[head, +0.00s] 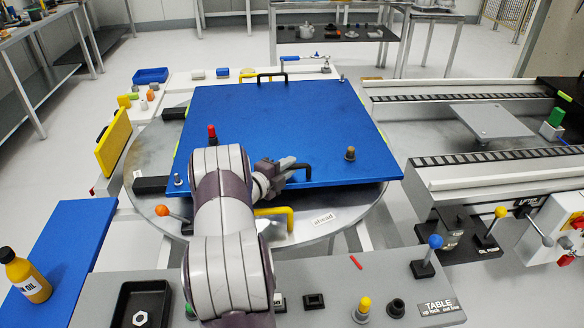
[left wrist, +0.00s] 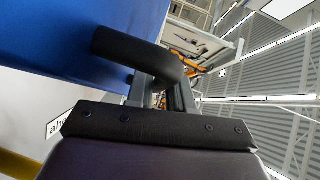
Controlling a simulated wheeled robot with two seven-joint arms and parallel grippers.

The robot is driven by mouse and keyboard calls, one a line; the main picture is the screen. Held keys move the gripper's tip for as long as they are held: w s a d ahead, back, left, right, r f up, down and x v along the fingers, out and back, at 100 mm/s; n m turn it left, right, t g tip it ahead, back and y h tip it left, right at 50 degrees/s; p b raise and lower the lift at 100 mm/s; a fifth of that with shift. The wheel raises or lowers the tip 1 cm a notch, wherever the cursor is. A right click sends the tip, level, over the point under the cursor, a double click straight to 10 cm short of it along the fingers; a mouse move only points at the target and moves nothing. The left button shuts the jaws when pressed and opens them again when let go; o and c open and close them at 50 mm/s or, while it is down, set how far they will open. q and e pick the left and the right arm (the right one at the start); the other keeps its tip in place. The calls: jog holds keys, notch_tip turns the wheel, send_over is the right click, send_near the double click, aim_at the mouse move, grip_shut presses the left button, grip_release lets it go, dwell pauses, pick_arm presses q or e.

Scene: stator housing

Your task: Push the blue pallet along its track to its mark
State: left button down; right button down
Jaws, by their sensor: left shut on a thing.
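The blue pallet (head: 275,115) lies flat on a round grey turntable (head: 335,205) in the head view. It has a black handle (head: 303,167) at its near edge and another black handle (head: 272,75) at its far edge. My left gripper (head: 284,166) is shut on the near handle, which also shows close up in the left wrist view (left wrist: 125,47). The track (head: 480,158), with dark roller rails, runs off to the right of the pallet. A grey plate (head: 490,120) sits between its rails. I cannot make out the mark. My right gripper is not in view.
A control panel (head: 310,280) with several knobs, a blue-knobbed lever (head: 435,242) and a black tray (head: 140,303) lies in front. A yellow bar handle (head: 274,212) stands at the turntable's near edge. A yellow panel (head: 113,142) stands left. An oil bottle (head: 25,276) stands at far left.

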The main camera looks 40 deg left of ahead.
pick_arm(q)
jog(key=c, duration=1.1)
grip_release()
jog(key=s+r, duration=0.1)
jog(key=s, duration=1.1)
jog(key=shift+s+d+r, duration=0.25)
jog(key=shift+d+r, duration=0.15)
